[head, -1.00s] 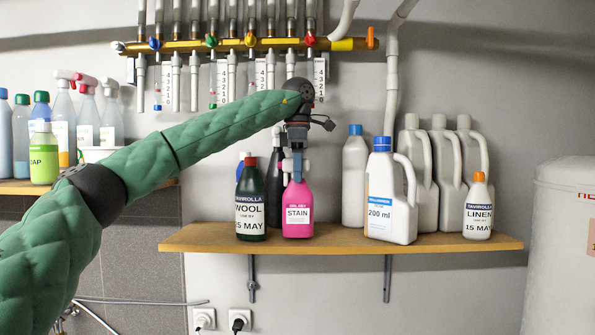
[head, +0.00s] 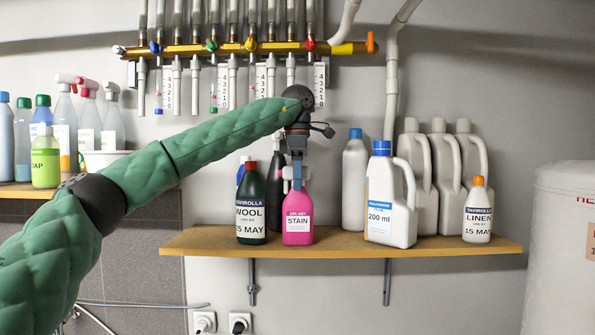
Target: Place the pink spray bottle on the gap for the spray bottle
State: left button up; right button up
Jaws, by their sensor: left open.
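The pink bottle (head: 298,219), labelled STAIN, stands upright on the wooden shelf (head: 340,250). It is between the dark green WOOL bottle (head: 251,208) on its left and a grey bottle (head: 355,180) on its right, with bare shelf on the right side. My left gripper (head: 297,180) points down at the top of the pink bottle, with its fingers around the neck area. It is open. The bottle's top is partly hidden by the fingers. My right gripper is not in view.
A black bottle (head: 277,195) stands behind, close to the pink one. A white 200 ml jug (head: 391,205), grey jugs and a LINEN bottle (head: 478,213) fill the right of the shelf. Pipes with valves (head: 230,48) hang above. Spray bottles (head: 90,125) stand on the left shelf.

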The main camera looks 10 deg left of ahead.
pick_arm(q)
jog(key=shift+w+r+b, duration=0.1)
jog(key=shift+r+b, duration=0.2)
jog(key=shift+r, duration=0.1)
notch_tip(320, 180, up, 10)
jog(key=shift+b, duration=1)
jog(key=shift+r, duration=0.65)
